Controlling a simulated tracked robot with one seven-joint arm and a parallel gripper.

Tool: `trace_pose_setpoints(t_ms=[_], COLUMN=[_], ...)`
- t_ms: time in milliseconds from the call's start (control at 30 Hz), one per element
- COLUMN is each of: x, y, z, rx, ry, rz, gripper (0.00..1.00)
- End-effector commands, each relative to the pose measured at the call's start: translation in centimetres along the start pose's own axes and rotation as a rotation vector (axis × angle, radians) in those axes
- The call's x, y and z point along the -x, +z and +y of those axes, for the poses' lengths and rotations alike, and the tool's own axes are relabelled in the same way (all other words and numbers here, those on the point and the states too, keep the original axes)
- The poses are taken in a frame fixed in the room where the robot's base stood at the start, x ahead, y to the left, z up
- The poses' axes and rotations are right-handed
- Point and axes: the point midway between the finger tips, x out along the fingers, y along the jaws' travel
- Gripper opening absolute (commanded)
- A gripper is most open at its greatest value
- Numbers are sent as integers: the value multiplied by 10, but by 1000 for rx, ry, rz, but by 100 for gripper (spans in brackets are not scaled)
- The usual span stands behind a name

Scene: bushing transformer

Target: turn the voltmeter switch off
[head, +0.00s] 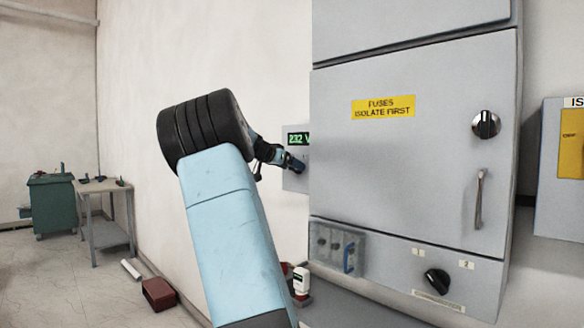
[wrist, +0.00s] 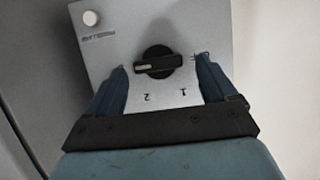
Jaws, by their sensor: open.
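The voltmeter box is a light grey panel with a green 232 V display (head: 299,139) in the head view, partly hidden behind my gripper and the cabinet edge. In the wrist view its panel (wrist: 178,98) shows a round black rotary switch (wrist: 158,62) with a pale mark on its left end, and the labels 1 and 2 appear upside down. My gripper (wrist: 162,75) is open, with one blue finger on each side of the switch, the right finger close to the knob's end. I cannot tell whether the fingers touch it. In the head view my gripper (head: 294,164) is at the panel.
A large grey cabinet (head: 420,150) with a "fuses isolate first" label, a knob and a handle stands right of the voltmeter. A red box (head: 158,294) lies on the floor. A small table (head: 105,190) and a green cabinet (head: 52,205) stand at the far left.

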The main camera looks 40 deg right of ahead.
Motion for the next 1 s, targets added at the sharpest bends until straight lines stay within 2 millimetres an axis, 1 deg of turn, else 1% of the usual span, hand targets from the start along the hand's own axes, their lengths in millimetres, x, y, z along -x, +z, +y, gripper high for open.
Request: trace_pose_setpoints(t_ms=[167,433,467,1000], x=[-8,-9,-9,-9], y=[0,0,0,0], z=[1,1,1,0], rx=[0,0,-1,-1], ry=[1,1,1,0], rz=[0,0,0,0], gripper=[85,85,83,32])
